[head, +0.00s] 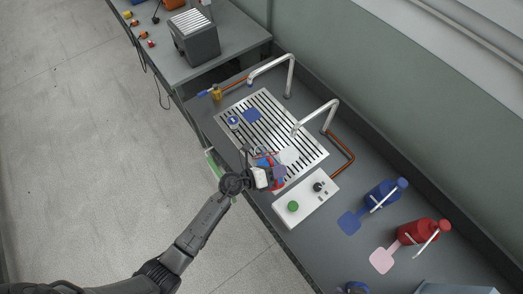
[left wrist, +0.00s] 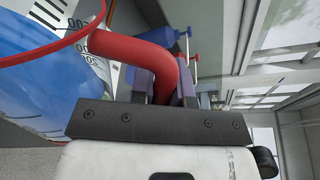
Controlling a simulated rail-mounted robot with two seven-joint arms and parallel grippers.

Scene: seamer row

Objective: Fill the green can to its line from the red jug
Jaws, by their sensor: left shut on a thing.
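My left gripper (head: 268,172) is shut on the curved red handle (left wrist: 150,50) of a clear jug (left wrist: 85,60) with a red rim and dark scale marks. In the left wrist view blue shows in or through the jug wall; I cannot tell which. In the head view the held jug shows only as small red and blue patches (head: 277,172) beside the gripper, at the near edge of the slotted drain plate. A green strip (head: 212,164) shows at the bench edge left of the gripper. I cannot make out a green can for certain. My right gripper is not in view.
The slotted plate (head: 262,104) has two bent taps (head: 331,112) over it and a small blue-and-white round vessel (head: 234,123) on it. A control box (head: 305,200) with a green button stands to its right. A blue container (head: 380,196) and a red container (head: 418,231) stand farther right.

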